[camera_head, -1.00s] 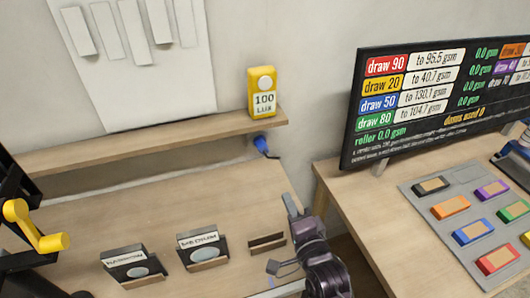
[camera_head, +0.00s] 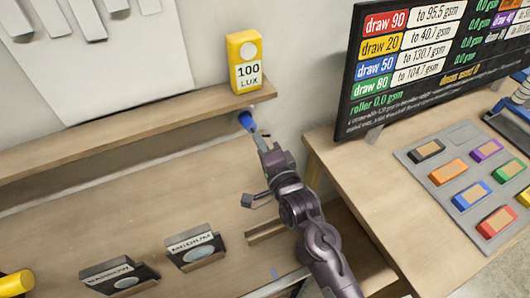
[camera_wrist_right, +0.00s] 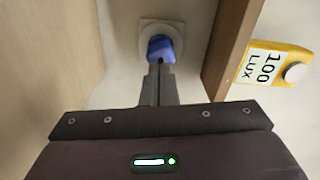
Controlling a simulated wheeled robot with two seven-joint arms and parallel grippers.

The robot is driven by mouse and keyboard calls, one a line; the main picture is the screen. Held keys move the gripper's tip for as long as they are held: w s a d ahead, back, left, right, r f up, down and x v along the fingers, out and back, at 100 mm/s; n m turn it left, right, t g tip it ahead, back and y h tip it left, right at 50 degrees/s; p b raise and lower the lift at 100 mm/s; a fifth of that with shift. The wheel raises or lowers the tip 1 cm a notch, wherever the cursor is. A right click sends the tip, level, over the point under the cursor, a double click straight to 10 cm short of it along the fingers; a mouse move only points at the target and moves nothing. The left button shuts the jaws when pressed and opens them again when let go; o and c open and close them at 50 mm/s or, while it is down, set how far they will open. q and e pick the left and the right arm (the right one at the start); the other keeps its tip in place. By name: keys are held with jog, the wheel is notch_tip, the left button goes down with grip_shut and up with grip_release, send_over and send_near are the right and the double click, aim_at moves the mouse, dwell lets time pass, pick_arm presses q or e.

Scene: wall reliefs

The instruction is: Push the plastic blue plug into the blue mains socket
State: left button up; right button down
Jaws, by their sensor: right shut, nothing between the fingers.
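The blue plug (camera_head: 246,121) is at the wall just below the shelf's right end. In the right wrist view the plug (camera_wrist_right: 160,48) sits in front of a pale socket plate (camera_wrist_right: 160,25) with a rounded grey middle. The plug covers part of that middle, so how deep it sits cannot be told. My right gripper (camera_head: 259,139) is shut and empty, pointing at the plug's back. In the right wrist view its fingertips (camera_wrist_right: 160,70) are at the plug's near end, touching or almost touching. My left gripper is not in view.
The wooden shelf (camera_head: 130,126) runs close above the plug and carries a yellow 100 LUX box (camera_head: 245,60). Two dark labelled holders (camera_head: 193,249) stand on the bench below. A second table with coloured blocks (camera_head: 470,195) and a dark board (camera_head: 400,70) is at right.

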aim_at(247, 122)
jog(key=shift+x, duration=0.75)
jog(key=shift+w, duration=0.15)
jog(key=shift+w+a+r, duration=0.1)
jog(key=shift+w+a, duration=0.1)
jog(key=shift+w, duration=0.15)
